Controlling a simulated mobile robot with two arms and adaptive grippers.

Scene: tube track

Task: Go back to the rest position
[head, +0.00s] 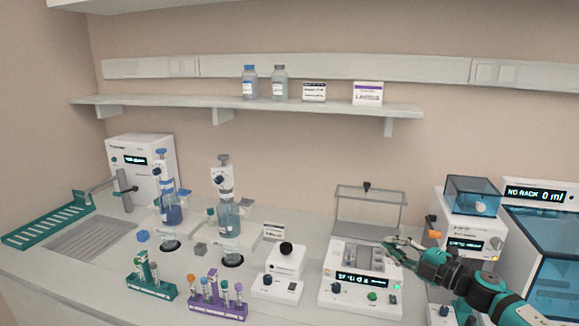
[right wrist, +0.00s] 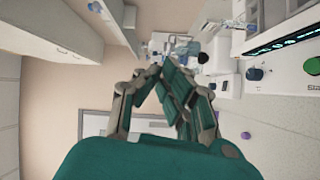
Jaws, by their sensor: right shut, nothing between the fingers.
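My right gripper (head: 388,246) comes in from the lower right in the head view. Its fingertips are over the right side of the white device with a digital display (head: 361,282), near its grey sample block. I cannot tell whether they touch it. In the right wrist view the gripper's fingers (right wrist: 163,72) meet at the tips, with nothing between them. My left gripper does not show in either view.
A green tube rack (head: 152,291) and a purple tube rack (head: 218,312) stand at the front of the bench. Two bottle-top dispensers stand behind them. A white device with a blue lid (head: 468,225) stands beside my right arm. A shelf (head: 250,106) runs above.

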